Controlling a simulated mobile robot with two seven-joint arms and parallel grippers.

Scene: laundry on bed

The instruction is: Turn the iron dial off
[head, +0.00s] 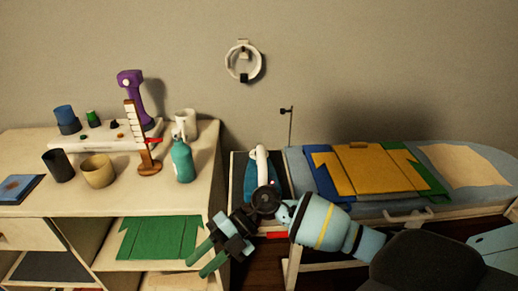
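The iron (249,176) has a teal body and a white handle (262,163). My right gripper (196,267) is below and left of the iron in the picture, in front of the shelf unit. Its two green fingers point down-left with a gap between them, and nothing shows in the gap. My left gripper is not in view.
The ironing board (378,211) carries folded yellow clothing (365,170) and a beige cloth (465,165). On the left, a shelf unit (140,200) holds a teal bottle (182,162), cups and a purple device (133,90). Green folded cloth (160,238) lies on its lower shelf.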

